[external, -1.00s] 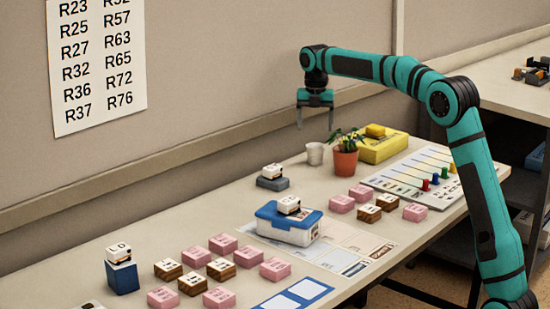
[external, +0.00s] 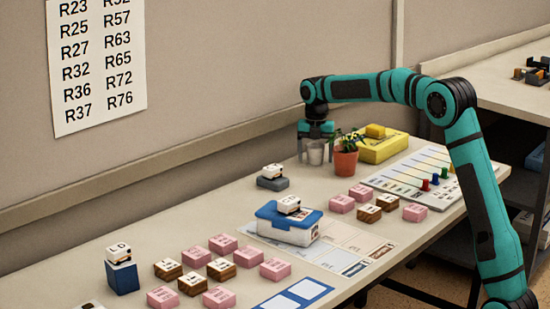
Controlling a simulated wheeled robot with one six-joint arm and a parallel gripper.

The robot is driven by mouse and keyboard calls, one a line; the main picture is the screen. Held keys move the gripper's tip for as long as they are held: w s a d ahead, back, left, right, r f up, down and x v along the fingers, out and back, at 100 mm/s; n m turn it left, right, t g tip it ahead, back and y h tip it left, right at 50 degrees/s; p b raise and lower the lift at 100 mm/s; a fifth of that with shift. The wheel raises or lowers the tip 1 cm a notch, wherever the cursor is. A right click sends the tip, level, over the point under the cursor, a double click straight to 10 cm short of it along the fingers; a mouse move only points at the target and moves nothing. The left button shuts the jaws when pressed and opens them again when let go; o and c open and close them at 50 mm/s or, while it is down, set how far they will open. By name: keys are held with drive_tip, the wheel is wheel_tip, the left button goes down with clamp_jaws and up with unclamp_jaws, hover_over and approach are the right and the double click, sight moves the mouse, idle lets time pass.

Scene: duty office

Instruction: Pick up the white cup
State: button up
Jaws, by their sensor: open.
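The white cup (external: 315,153) stands upright on the table, just left of the potted plant, near the wall. My gripper (external: 315,156) points straight down over it. Its open fingers reach down on either side of the cup, one at the left and one at the right. The upper part of the cup is partly covered by the gripper. I cannot tell whether the fingers touch the cup.
A plant in an orange pot (external: 345,162) stands close to the right of my gripper. Behind it is a yellow box (external: 383,149). A blue-lidded box (external: 289,224), a grey block (external: 272,183) and several pink blocks (external: 342,203) stand nearer. The table left of the cup is clear.

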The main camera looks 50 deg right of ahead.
drive_tip(key=c, duration=1.1)
drive_tip(key=shift+o, duration=0.2)
